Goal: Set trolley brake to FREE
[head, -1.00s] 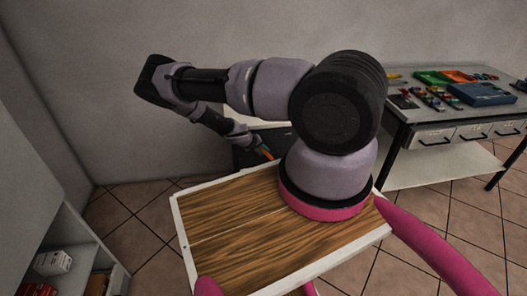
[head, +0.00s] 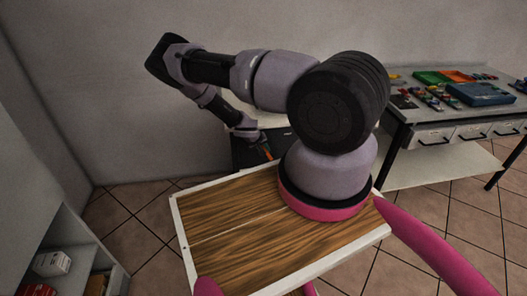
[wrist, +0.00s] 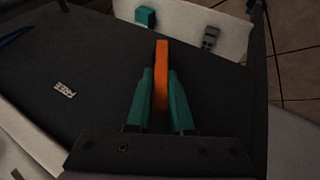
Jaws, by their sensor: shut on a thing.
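The orange brake lever (wrist: 161,75) stands up from a dark panel (wrist: 100,75) in the wrist view. My gripper (wrist: 160,90) has teal fingers, one on each side of the lever, and is shut on it. A small white label reading FREE (wrist: 64,90) is on the panel, left of the lever. In the head view my gripper (head: 264,147) is small, low over the dark trolley (head: 245,156), with a bit of orange at its tip. The trolley is largely hidden behind my arm and the wooden top.
A white surface (wrist: 185,25) beyond the panel holds a teal block (wrist: 146,16) and a grey part (wrist: 210,38). A workbench (head: 400,117) with trays and small parts stands at right. A shelf unit (head: 35,210) stands at left. Tiled floor (head: 130,225) lies between.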

